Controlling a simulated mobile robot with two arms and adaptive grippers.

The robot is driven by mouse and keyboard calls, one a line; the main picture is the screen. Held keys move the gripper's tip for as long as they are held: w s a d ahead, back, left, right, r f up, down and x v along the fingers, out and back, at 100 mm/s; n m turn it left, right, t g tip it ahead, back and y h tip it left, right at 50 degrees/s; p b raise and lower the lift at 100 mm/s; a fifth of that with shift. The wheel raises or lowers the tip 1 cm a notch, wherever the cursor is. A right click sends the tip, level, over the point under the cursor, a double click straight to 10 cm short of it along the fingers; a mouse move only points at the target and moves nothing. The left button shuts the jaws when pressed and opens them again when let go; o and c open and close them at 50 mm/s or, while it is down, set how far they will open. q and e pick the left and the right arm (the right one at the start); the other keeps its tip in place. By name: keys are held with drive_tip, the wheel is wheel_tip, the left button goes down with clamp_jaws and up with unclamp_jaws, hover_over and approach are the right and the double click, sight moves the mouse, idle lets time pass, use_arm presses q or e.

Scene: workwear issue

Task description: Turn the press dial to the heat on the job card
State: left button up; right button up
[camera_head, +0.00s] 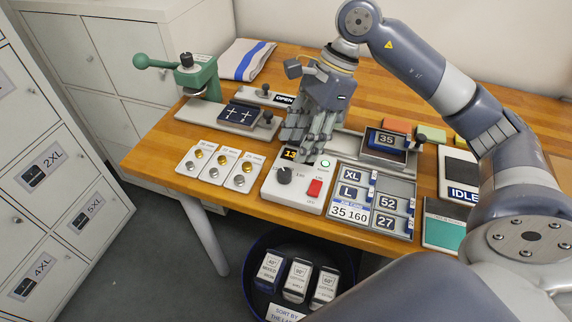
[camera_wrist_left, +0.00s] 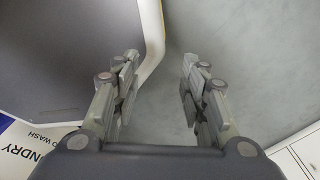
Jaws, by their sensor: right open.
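The press control box (camera_head: 292,202) is white and sits at the table's front edge. Its black dial (camera_head: 284,174) is on the left of its top. A red switch (camera_head: 314,188) and a lit green lamp (camera_head: 325,164) are to the right. The display (camera_head: 289,154) shows "13" in yellow; the rest is hidden behind my gripper. The job card (camera_head: 349,213) reads "35 160" at the front of a grey tray. My right gripper (camera_head: 303,138) is open, pointing down over the box's back edge, apart from the dial. My left gripper (camera_wrist_left: 158,88) is open and empty over the floor.
The grey tray (camera_head: 395,231) holds tiles marked XL, L, 52 and 27. Left of the box lie several cards with buttons (camera_head: 209,161). A green-handled press (camera_head: 199,78) stands at the back left. A bin (camera_head: 254,302) with labelled packs is below the front edge.

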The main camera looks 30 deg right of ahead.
sight(285, 171)
drive_tip(key=p+x, duration=0.1)
drive_tip(key=x, duration=0.6)
drive_tip(key=shift+a+f, duration=0.2)
drive_tip(key=shift+f, duration=0.15)
drive_tip(key=shift+c, duration=0.6)
drive_tip(key=c, duration=0.9)
